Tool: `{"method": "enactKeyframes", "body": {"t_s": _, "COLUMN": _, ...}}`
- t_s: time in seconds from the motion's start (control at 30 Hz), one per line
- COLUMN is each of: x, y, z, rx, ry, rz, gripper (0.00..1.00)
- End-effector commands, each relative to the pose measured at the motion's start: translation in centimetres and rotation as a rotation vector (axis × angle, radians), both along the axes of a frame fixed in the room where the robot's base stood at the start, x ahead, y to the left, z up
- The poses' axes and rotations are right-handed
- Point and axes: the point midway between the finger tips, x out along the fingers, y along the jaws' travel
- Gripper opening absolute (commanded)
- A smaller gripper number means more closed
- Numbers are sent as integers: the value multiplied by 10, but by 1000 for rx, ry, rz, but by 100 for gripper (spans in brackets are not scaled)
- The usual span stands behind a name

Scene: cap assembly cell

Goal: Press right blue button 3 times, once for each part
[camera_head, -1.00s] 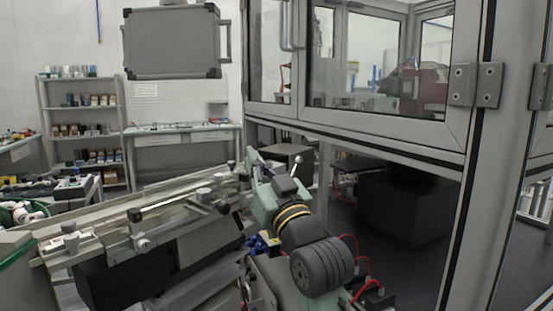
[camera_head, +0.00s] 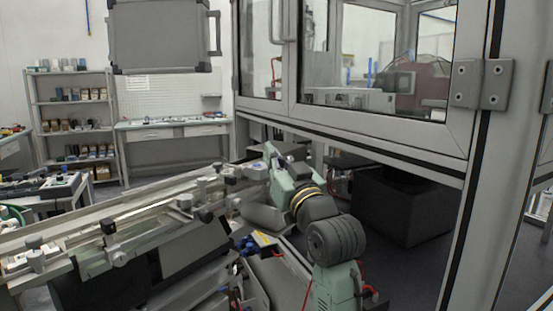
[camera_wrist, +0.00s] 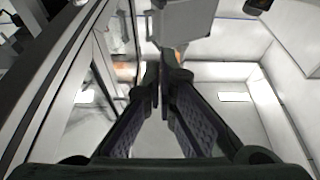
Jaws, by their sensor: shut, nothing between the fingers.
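My gripper (camera_wrist: 162,82) shows in the wrist view with its two dark fingers together and nothing between them. The fingertips point toward a grey case-like box at the top of that view and appear apart from it. In the head view my arm reaches away past the right end of the metal rail, and the fingers cannot be made out. I cannot pick out the right blue button or the parts in either view.
A long metal rail fixture (camera_head: 150,215) fills the lower left. A framed glass enclosure (camera_head: 375,115) stands close on the right. A grey control box (camera_head: 160,38) hangs at upper left. Shelves (camera_head: 70,115) and a workbench (camera_head: 172,148) stand behind, with open floor in front of the bench.

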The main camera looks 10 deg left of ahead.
Motion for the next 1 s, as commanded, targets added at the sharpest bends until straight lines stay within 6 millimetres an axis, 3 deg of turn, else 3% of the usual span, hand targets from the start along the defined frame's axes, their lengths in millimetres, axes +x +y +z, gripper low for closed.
{"method": "enactKeyframes", "body": {"t_s": 0.23, "x": 43, "y": 30, "z": 23, "rx": -1, "ry": 2, "rz": 2, "gripper": 0}}
{"method": "enactKeyframes", "body": {"t_s": 0.3, "x": 50, "y": 32, "z": 15, "rx": -1, "ry": 4, "rz": -2, "gripper": 0}}
{"method": "enactKeyframes", "body": {"t_s": 0.6, "x": 48, "y": 32, "z": -17, "rx": 0, "ry": 1, "rz": -1, "gripper": 0}}
{"method": "enactKeyframes", "body": {"t_s": 1.0, "x": 47, "y": 32, "z": -20, "rx": -1, "ry": 0, "rz": -1, "gripper": 0}}
